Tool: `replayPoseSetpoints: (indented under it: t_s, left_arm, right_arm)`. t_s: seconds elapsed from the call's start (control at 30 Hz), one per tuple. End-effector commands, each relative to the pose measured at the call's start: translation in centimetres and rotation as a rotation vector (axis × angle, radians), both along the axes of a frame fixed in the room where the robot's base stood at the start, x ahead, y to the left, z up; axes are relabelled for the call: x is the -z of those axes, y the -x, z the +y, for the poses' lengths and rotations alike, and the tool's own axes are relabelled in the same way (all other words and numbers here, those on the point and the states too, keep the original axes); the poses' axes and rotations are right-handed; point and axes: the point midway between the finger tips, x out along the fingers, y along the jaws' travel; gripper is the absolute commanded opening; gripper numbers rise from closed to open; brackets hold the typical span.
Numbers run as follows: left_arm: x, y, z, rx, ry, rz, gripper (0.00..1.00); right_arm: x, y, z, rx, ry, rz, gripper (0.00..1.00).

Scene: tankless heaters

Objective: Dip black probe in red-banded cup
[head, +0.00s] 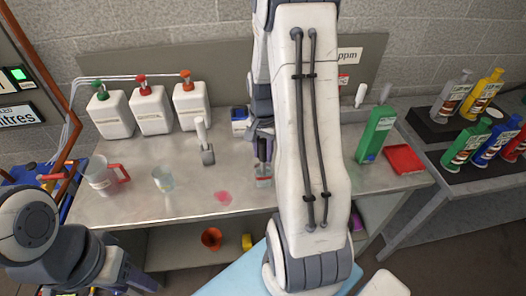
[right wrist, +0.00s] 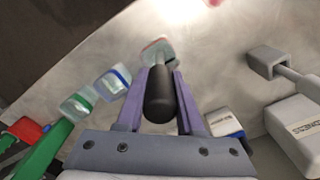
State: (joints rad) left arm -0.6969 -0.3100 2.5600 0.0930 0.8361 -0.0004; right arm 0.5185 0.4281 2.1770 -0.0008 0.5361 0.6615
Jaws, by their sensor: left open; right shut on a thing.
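My right gripper (right wrist: 158,100) is shut on the black probe (right wrist: 160,96), which points down between the purple fingers. In the head view this gripper (head: 263,148) is above the red-banded cup (head: 263,181), a small clear cup near the table's front edge. The cup also shows just beyond the probe in the right wrist view (right wrist: 157,48). The probe's lower end overlaps the cup's near side there; I cannot tell whether its tip is inside. A blue-banded cup (right wrist: 113,82) and a green-banded cup (right wrist: 78,104) stand beside it. My left gripper (head: 130,275) is open, low at left.
A jug with a red handle (head: 103,178) and a clear beaker (head: 163,178) stand at left on the metal table. A grey-ended tool with a white handle (head: 206,146) stands behind. White canisters (head: 151,110) line the back. A green bottle (head: 375,134) and red tray (head: 404,159) are at right.

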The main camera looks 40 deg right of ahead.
Motion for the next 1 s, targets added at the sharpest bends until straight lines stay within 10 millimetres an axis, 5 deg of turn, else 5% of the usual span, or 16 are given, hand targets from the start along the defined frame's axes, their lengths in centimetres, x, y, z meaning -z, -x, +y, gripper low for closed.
replayPoseSetpoints:
  t_s: [1.0]
  left_arm:
    - [0.51,0.0,0.0,0.0,0.0,0.0,0.5]
  right_arm:
    - [0.82,0.0,0.01,0.0,0.0,0.0,0.0]
